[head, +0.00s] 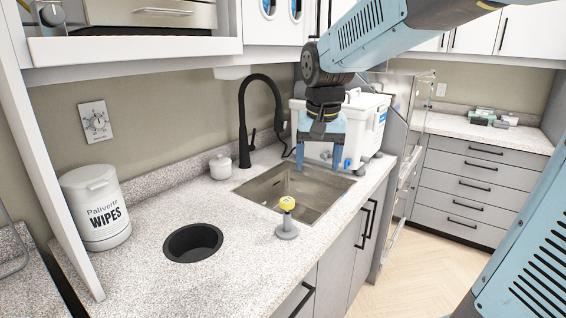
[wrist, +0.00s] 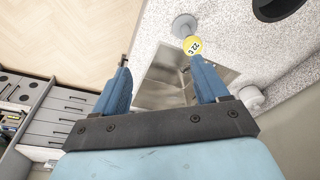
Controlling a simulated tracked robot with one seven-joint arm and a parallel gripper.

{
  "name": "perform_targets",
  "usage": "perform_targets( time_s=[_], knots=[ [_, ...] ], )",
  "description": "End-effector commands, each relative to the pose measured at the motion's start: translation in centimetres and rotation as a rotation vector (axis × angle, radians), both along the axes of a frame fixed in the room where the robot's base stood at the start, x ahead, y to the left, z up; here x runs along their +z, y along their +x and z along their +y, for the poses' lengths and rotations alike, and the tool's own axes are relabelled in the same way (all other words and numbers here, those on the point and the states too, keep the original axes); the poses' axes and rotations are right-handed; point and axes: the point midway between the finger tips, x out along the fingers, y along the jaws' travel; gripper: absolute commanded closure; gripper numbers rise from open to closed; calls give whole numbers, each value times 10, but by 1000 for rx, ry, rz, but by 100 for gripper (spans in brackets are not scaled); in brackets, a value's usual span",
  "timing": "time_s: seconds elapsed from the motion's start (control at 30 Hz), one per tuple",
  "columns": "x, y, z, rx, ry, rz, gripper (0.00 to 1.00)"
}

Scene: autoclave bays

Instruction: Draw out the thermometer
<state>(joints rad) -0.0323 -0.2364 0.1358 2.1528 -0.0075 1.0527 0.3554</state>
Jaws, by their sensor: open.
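The thermometer (head: 287,203) has a round yellow head and stands upright in a small grey holder (head: 287,231) on the speckled counter, between the sink and the round black opening. In the wrist view the thermometer's yellow head (wrist: 193,45) shows a reading like "22", just past the tip of the right-hand finger, with the grey holder (wrist: 184,24) beyond it. My gripper (head: 320,158) is above the far part of the sink, fingers pointing down, behind and above the thermometer. In the wrist view my gripper (wrist: 161,68) is open and empty.
The steel sink (head: 274,184) with a black faucet (head: 244,125) lies behind the thermometer. A white lidded pot (head: 220,167), a wipes tub (head: 95,210) and the black opening (head: 193,242) are to the left. A white tank (head: 366,125) stands behind my gripper.

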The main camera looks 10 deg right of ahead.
Motion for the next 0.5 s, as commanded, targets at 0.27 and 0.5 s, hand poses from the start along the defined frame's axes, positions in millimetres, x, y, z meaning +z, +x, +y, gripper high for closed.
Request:
perform_targets(
  time_s=[0.27, 0.5],
  knots=[
    [-23, 54, 35, -59, 12, 112, 26],
    [-37, 78, 52, -93, 18, 165, 26]
  ],
)
